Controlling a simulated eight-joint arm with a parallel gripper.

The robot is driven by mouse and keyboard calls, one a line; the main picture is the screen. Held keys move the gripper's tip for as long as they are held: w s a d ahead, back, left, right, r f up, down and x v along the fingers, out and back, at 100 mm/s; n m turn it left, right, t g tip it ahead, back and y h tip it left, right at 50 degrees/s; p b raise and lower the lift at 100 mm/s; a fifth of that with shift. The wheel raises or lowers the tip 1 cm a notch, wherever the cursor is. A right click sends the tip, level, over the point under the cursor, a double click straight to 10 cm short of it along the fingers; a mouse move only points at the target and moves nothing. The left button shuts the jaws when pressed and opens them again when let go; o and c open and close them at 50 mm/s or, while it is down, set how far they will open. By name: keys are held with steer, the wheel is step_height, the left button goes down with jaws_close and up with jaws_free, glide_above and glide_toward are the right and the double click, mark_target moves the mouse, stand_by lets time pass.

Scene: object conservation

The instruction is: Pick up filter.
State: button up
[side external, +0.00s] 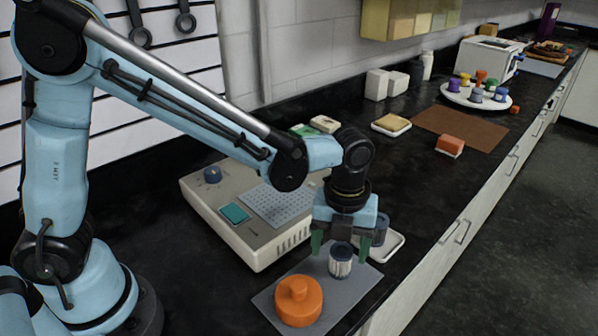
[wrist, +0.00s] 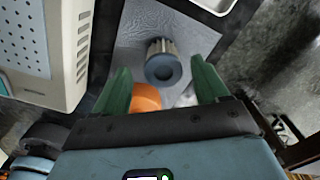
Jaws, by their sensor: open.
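The filter (side external: 341,261) is a small cylinder with a ribbed pale body and a dark blue-grey cap. It stands upright on a grey mat (side external: 337,308) near the counter's front edge. It also shows in the wrist view (wrist: 164,66), ahead of and between the green fingertips. My gripper (side external: 341,247) points down with its two green fingers spread, one on each side of the filter's upper part in the side view. In the wrist view my gripper (wrist: 160,68) is open and empty. I cannot tell whether either finger touches the filter.
An orange round knobbed piece (side external: 298,301) sits on the mat close to the filter. A beige machine (side external: 236,218) with a perforated top stands to the left. A white tray (side external: 388,247) lies just behind the filter. Farther right, the counter holds a brown mat (side external: 468,126).

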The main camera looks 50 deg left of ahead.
mark_target(342, 251)
steer(key=shift+w+d+f, duration=0.15)
steer(key=shift+f, duration=1.9)
steer(key=c, duration=1.1)
